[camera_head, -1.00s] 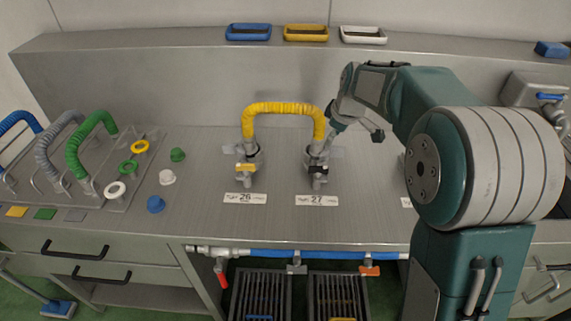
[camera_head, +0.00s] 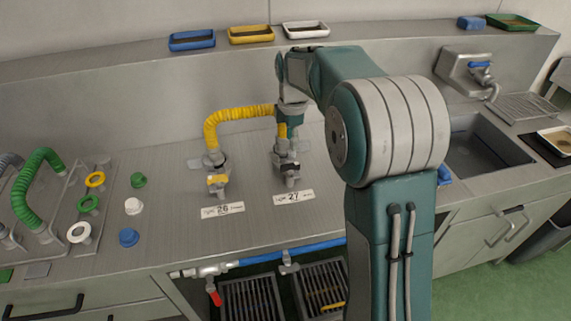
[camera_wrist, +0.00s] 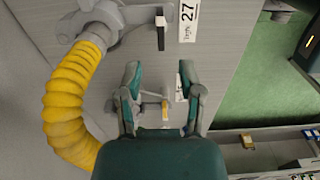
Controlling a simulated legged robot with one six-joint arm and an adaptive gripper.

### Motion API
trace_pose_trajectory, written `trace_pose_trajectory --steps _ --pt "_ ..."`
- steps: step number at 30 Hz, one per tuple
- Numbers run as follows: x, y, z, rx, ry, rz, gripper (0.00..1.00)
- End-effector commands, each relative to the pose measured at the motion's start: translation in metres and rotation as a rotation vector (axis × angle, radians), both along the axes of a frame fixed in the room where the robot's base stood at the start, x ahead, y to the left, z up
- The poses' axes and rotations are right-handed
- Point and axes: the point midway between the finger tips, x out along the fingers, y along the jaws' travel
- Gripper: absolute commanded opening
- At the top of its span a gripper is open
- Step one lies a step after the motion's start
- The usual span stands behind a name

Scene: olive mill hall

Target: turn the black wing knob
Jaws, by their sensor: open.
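The black wing knob (camera_head: 289,168) sits on the front of the valve above the label 27, at the right end of the yellow hose. In the wrist view it shows as a narrow black bar (camera_wrist: 161,37) beside that label, beyond the fingertips. My gripper (camera_wrist: 160,76) is open, with nothing between its two teal and grey fingers. In the head view my gripper (camera_head: 290,118) is over the back of the valve, partly overlapping the hose end. I cannot tell its exact height there. It does not appear to touch the knob.
The yellow hose (camera_head: 236,115) arches to the valve at label 26 and its yellow wing knob (camera_head: 217,179). Coloured caps (camera_head: 133,206) and a green hose (camera_head: 37,185) are at left. A sink (camera_head: 483,150) is at right. Bare bench lies in front of the labels.

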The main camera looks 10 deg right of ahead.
Motion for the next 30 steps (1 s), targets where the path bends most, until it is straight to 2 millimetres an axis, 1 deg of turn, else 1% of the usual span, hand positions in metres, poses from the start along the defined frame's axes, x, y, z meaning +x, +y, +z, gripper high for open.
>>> trace_pose_trajectory --steps 1,6,9,13,18,26,29,30 --pt "-0.001 0.001 -0.01 -0.001 0.005 0.0 0.49" --pt "-0.001 0.006 -0.042 -0.005 0.005 0.0 0.49" --pt "-0.001 0.007 -0.06 -0.006 0.004 0.0 0.49" --pt "-0.001 0.006 -0.079 -0.005 0.003 0.0 0.49" --pt "0.0 0.005 -0.09 -0.004 0.0 -0.001 0.49" --pt "0.0 0.005 -0.092 -0.004 -0.001 -0.001 0.49" --pt "0.0 0.006 -0.092 -0.005 0.0 -0.001 0.08" --pt "0.0 0.006 -0.092 -0.005 0.0 -0.001 0.0"
